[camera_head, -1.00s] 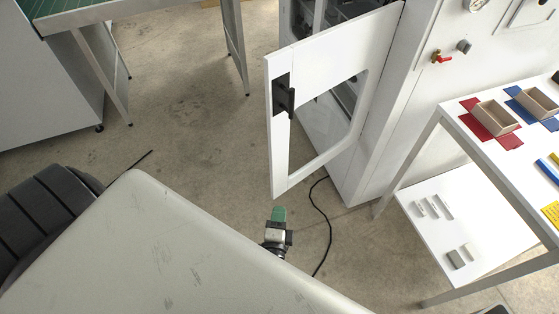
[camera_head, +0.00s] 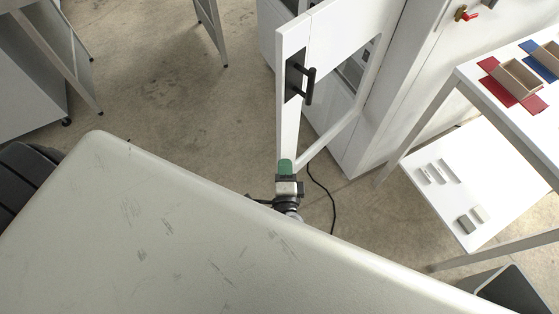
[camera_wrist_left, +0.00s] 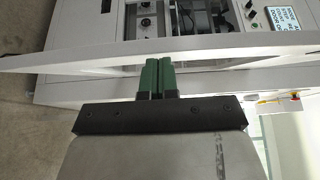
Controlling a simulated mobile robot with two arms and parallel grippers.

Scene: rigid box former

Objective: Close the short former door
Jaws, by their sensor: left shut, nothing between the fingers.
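The short former door (camera_head: 291,110) is white with a window opening and a black handle (camera_head: 303,82). It stands open from the white machine (camera_head: 395,110), its free edge toward me. My left gripper (camera_head: 286,166) has green fingertips and is at the lower end of the door's free edge. In the left wrist view the green fingers (camera_wrist_left: 157,75) are shut together with nothing between them, and their tips overlap the long white door edge (camera_wrist_left: 200,48). I cannot tell whether they touch it. My right gripper is not in view.
A white table (camera_head: 470,82) with red and blue mats and small boxes stands at right, with a lower shelf (camera_head: 470,190). A black cable (camera_head: 325,190) lies on the floor below the door. Concrete floor (camera_head: 150,80) is clear at left.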

